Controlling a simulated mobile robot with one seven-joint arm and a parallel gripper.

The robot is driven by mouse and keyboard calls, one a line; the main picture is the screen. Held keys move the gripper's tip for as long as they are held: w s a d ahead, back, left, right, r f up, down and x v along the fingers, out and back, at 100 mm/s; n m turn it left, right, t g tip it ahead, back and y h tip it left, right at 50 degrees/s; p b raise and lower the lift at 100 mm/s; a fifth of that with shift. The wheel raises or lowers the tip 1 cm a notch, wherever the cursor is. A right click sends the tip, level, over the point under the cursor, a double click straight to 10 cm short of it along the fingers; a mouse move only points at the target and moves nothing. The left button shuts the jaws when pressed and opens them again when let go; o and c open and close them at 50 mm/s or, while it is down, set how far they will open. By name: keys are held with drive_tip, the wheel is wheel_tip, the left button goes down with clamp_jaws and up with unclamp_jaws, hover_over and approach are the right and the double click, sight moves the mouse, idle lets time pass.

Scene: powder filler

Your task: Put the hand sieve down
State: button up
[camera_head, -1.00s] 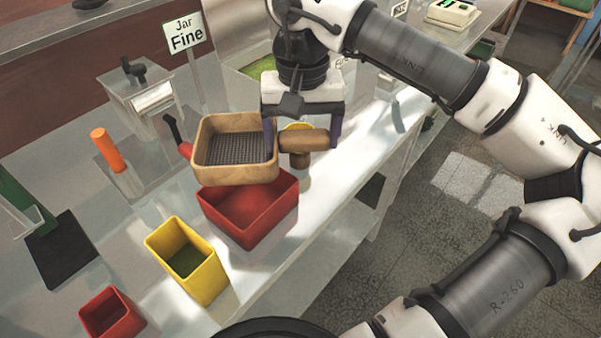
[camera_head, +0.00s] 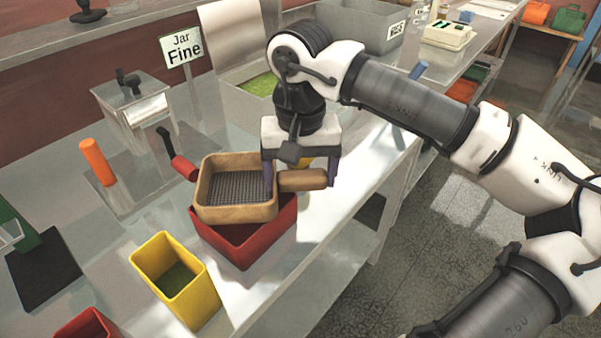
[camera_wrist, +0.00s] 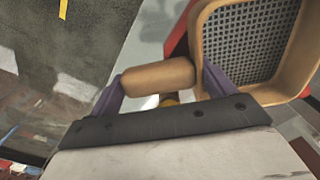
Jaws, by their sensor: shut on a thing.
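The hand sieve (camera_head: 236,214) has a square wooden frame, a dark mesh and a short wooden handle (camera_head: 303,180). My gripper (camera_head: 302,178) is shut on the handle, one purple finger at each end of it. The sieve's frame is left of the gripper, mesh roughly level, over the red bin (camera_head: 247,248). It hides much of the bin's opening. I cannot tell whether the frame touches the bin's rim. In the wrist view the handle (camera_wrist: 158,77) lies between the fingers, and the mesh (camera_wrist: 250,40) shows at upper right with nothing seen on it.
A yellow bin (camera_head: 200,303) stands in front of the red bin, and another red bin (camera_head: 88,325) at the lower left. A red-handled tool (camera_head: 184,168) and an orange cylinder (camera_head: 98,161) are to the left. The metal table's front edge is close on the right.

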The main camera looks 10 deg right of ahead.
drive_tip(key=shift+f, duration=0.35)
drive_tip(key=o, duration=1)
drive_tip(key=shift+c, duration=0.2)
drive_tip(key=shift+r+p, duration=0.3)
drive_tip(key=shift+r, duration=0.25)
wheel_tip(320, 180, up, 12)
drive_tip(key=shift+r+b, duration=0.15)
drive_tip(key=shift+b, duration=0.25)
